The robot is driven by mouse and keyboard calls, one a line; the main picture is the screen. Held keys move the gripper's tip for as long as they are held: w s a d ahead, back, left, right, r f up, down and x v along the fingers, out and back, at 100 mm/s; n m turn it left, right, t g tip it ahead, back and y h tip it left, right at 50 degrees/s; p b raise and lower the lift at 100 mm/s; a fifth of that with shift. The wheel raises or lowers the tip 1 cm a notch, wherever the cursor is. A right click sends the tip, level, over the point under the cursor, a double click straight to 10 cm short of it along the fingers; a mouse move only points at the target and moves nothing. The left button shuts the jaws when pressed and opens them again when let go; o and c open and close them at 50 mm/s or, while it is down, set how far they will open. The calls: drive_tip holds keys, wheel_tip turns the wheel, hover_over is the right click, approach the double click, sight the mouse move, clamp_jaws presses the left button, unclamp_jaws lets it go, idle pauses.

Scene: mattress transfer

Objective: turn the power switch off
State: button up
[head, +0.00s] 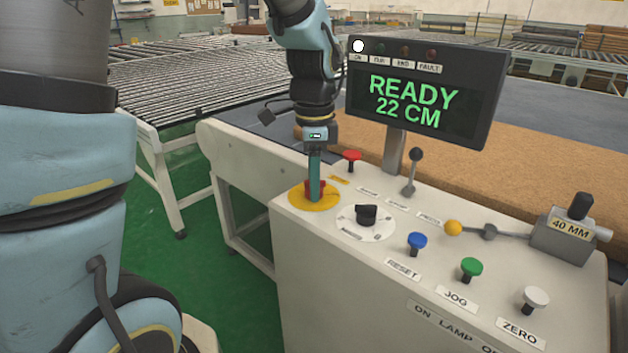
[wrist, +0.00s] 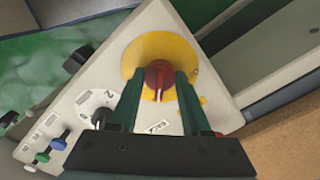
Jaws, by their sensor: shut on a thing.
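The power switch is a red rotary knob (wrist: 158,76) with a white pointer line, on a round yellow plate (head: 301,201) at the console's left corner. My gripper (head: 315,186) reaches straight down onto it. In the wrist view, the two green fingers of my gripper (wrist: 158,84) stand on either side of the knob and are shut on it. The pointer line faces toward the bottom of that view. In the head view, the fingers cover most of the knob. The display (head: 416,98) reads READY 22 CM, and its ON lamp (head: 358,46) is white and lit.
A red button (head: 352,157) and a black selector (head: 367,214) stand close to the switch. The display's post rises behind.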

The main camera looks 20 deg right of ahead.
clamp_jaws()
drive_tip(key=n+p, duration=0.1)
drive_tip(key=n, duration=0.2)
drive_tip(key=shift+r+n, duration=0.1)
drive_tip(key=shift+n, duration=0.3)
drive_tip(key=n+p, duration=0.1)
drive_tip(key=n, duration=0.4)
drive_tip(key=n+p, duration=0.1)
drive_tip(key=n, duration=0.4)
drive_tip(key=shift+p, duration=0.35)
drive_tip(key=shift+n+p, duration=0.65)
drive_tip(key=shift+n, duration=1.45)
drive_tip(key=o, duration=1.2)
unclamp_jaws()
